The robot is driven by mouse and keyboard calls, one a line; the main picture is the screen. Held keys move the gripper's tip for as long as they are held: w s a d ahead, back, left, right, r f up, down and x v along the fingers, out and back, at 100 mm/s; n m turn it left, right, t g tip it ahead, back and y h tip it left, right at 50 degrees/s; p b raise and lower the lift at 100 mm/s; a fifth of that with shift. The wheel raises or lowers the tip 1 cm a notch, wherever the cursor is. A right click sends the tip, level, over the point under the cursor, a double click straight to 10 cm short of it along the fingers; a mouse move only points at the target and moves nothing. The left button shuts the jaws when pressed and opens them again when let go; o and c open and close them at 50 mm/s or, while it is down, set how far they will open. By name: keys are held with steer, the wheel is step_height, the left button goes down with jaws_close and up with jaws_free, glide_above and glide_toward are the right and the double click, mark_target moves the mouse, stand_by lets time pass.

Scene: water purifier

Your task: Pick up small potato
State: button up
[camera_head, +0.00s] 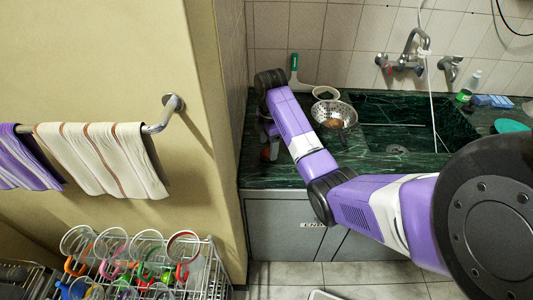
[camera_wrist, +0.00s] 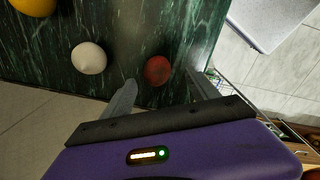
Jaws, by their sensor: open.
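A small round reddish-brown item (camera_wrist: 158,70), which may be the small potato, lies on the dark green marble counter (camera_wrist: 120,35) in the wrist view. My gripper (camera_wrist: 160,80) is open and empty, its two fingers pointing at this item, one on either side in the picture. I cannot tell how high the fingertips are above the counter. In the head view my arm mostly hides the gripper, and a bit of red (camera_head: 265,154) shows below it. A brown item (camera_head: 332,123) sits in the metal colander (camera_head: 348,113); I cannot tell what it is.
A whitish round item (camera_wrist: 88,58) and a yellow one (camera_wrist: 34,5) lie on the counter. A bowl (camera_head: 326,93) and a green-handled tool (camera_head: 294,75) stand near the back wall. The sink (camera_head: 415,120) is right of the colander. A wall borders the counter's left.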

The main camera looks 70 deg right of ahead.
mark_target(268, 151)
steer(key=shift+w+d+f, duration=0.1)
steer(key=shift+d+f, duration=0.05)
steer(key=shift+f, duration=0.9)
steer(key=shift+w+d+f, duration=0.1)
steer(key=shift+f, duration=0.95)
steer(key=c, duration=1.5)
steer(key=shift+r, duration=0.15)
step_height(268, 151, up, 8)
step_height(268, 151, up, 12)
steer(key=p, duration=0.7)
